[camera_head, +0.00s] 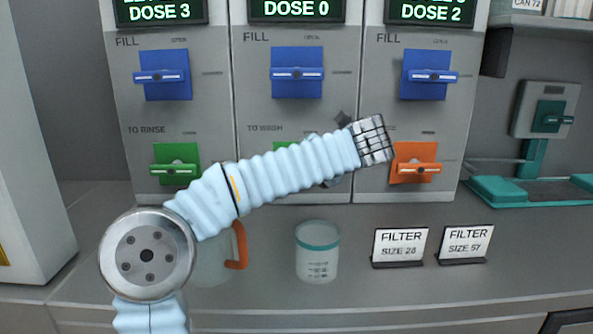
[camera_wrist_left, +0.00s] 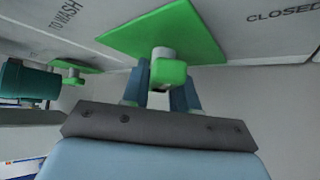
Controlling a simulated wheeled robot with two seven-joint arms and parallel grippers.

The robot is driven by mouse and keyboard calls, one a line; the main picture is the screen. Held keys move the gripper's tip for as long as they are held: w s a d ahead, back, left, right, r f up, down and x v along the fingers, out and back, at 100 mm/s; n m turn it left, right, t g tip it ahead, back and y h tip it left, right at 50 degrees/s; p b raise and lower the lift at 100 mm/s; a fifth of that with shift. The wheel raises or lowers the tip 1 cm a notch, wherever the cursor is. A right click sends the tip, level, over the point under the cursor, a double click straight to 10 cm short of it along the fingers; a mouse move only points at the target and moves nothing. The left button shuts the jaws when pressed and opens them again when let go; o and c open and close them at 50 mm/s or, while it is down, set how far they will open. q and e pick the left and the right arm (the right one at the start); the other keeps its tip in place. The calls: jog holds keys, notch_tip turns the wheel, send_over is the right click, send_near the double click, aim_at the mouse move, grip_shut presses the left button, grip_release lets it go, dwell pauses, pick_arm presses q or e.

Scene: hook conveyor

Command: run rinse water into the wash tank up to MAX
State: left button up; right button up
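The middle wall unit (camera_head: 297,105) has a blue FILL valve (camera_head: 297,73) with its handle lying level, and a display (camera_head: 297,9) reading DOSE 0. Its green TO WASH valve (camera_head: 284,148) is mostly hidden behind my left arm. In the left wrist view, a green handle (camera_wrist_left: 168,72) on a green plate (camera_wrist_left: 165,32) sits between my left gripper's two blue-grey fingers (camera_wrist_left: 161,95), near the words TO WASH and CLOSED. I cannot tell whether the fingers press on it. My right gripper is out of view.
The left unit shows DOSE 3 above a green TO RINSE valve (camera_head: 176,163). The right unit has an orange valve (camera_head: 415,164). A teal-rimmed beaker (camera_head: 317,258), an orange-handled jug (camera_head: 238,246) and filter signs (camera_head: 400,245) stand on the counter. Its front is clear.

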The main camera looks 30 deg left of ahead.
pick_arm(q)
grip_shut()
jog(key=shift+r+m+y+p, duration=0.1)
jog(key=shift+m+y+p, duration=0.35)
jog(key=shift+y, duration=0.15)
jog(key=shift+m+y+p, duration=0.35)
jog(key=shift+m+y, duration=0.2)
jog(key=shift+y, duration=0.25)
jog(key=shift+m+y, duration=0.6)
jog(key=shift+y, duration=0.2)
jog(key=shift+m+y+b, duration=0.35)
jog(key=shift+m+y, duration=0.35)
jog(key=o, duration=0.9)
grip_release()
jog(key=shift+c, duration=0.2)
jog(key=shift+d, duration=0.1)
